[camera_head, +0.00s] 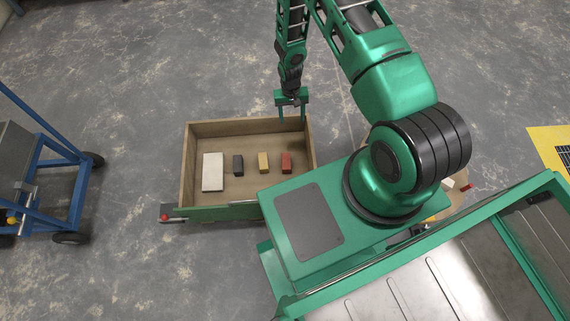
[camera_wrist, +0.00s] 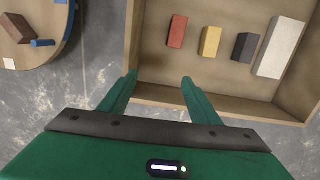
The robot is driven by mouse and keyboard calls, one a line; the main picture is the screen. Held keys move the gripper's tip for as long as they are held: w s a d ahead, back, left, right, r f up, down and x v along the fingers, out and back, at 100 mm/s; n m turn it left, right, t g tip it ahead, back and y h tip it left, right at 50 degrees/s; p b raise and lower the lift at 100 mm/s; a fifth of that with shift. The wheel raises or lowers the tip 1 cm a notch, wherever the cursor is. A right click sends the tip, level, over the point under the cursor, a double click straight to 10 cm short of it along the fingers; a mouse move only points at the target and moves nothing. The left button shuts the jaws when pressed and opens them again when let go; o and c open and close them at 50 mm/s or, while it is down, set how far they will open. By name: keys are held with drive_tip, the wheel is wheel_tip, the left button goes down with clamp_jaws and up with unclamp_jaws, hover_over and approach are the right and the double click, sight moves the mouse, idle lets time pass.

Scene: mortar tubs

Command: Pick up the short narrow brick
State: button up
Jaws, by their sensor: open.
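A wooden box (camera_head: 186,165) on the floor holds a row of bricks: a large whitish one (camera_head: 213,172), and smaller dark grey (camera_head: 238,165), yellow (camera_head: 263,162) and red (camera_head: 287,163) ones. The three small bricks look close in size; I cannot tell surely which is the short narrow one. The wrist view shows the red (camera_wrist: 177,32), yellow (camera_wrist: 210,41), dark (camera_wrist: 245,47) and whitish (camera_wrist: 280,47) bricks beyond my fingers. My gripper (camera_head: 292,115) is open and empty near the box's far right corner, touching no brick. It also shows in the wrist view (camera_wrist: 159,77).
A round wooden table (camera_wrist: 50,45) at left in the wrist view carries a brown block (camera_wrist: 17,28), a blue cylinder (camera_wrist: 43,43) and a white piece (camera_wrist: 9,63). A blue-framed cart (camera_head: 45,170) stands left of the box. The box walls surround the bricks.

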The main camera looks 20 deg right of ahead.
drive_tip(key=shift+y, duration=0.3)
drive_tip(key=s+a+f, duration=0.1)
drive_tip(key=s+f, duration=0.1)
drive_tip(key=f, duration=0.2)
drive_tip(key=s+a+f, duration=0.2)
drive_tip(key=f, duration=0.3)
drive_tip(key=s+a+f, duration=0.2)
drive_tip(key=f, duration=0.3)
drive_tip(key=shift+s, duration=0.35)
hover_over(286, 160)
drive_tip(key=f, duration=0.4)
drive_tip(key=shift+d+f, duration=0.15)
drive_tip(key=shift+d, duration=0.1)
drive_tip(key=shift+s+a+f, duration=0.1)
drive_tip(key=shift+a+f, duration=0.05)
drive_tip(key=shift+f, duration=1.45)
drive_tip(key=shift+a+f, duration=0.15)
drive_tip(key=shift+f, duration=1.4)
drive_tip(key=shift+f, duration=0.25)
clamp_jaws()
